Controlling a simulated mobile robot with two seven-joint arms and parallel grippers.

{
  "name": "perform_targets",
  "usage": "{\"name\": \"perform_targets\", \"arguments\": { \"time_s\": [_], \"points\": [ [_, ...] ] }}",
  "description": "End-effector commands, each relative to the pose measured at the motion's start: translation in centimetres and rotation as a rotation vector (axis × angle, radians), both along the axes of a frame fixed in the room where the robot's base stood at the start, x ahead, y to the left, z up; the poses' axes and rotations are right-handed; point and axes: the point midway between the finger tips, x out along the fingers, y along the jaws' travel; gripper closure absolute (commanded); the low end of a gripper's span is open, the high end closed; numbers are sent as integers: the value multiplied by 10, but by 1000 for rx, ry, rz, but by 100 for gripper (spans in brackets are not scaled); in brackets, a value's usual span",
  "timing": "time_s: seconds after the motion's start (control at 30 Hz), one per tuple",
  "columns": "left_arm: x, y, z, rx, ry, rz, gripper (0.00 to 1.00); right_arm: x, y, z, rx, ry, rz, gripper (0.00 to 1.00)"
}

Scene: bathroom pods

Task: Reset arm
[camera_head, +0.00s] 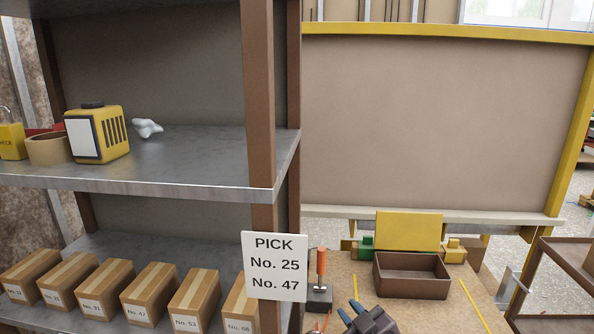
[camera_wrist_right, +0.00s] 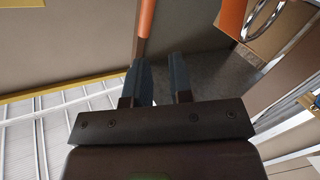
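My right gripper (camera_head: 349,308) shows at the bottom edge of the head view, over the brown work table (camera_head: 345,273). Its two blue fingertips stand a little apart with nothing seen between them. The right wrist view also shows the two fingers (camera_wrist_right: 160,78) with an empty gap between them. My left gripper is in neither view.
A shelf (camera_head: 205,187) on the left holds a yellow case (camera_head: 97,133) above and several numbered cartons (camera_head: 150,292) below. A "PICK No. 25, No. 47" sign (camera_head: 275,265) hangs at its post. A brown bin (camera_head: 412,284) and an orange-handled tool (camera_head: 321,265) are near the gripper.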

Motion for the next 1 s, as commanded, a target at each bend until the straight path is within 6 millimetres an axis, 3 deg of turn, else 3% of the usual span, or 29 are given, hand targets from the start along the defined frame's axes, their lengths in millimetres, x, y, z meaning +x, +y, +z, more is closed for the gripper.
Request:
{"name": "perform_targets", "arguments": {
  "time_s": [0.03,0.37,0.6,0.8,1.0],
  "points": [
    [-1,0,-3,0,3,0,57,-14,-12,-15,36,42,-34,79],
    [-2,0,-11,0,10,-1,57,-104,-93,-88,188,234,-259,79],
    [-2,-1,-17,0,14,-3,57,-192,-145,-159,207,408,-433,79],
    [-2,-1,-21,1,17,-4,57,-256,-157,-201,202,535,-503,79],
    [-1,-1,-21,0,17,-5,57,-280,-161,-213,193,579,-523,79]
  ]
}}
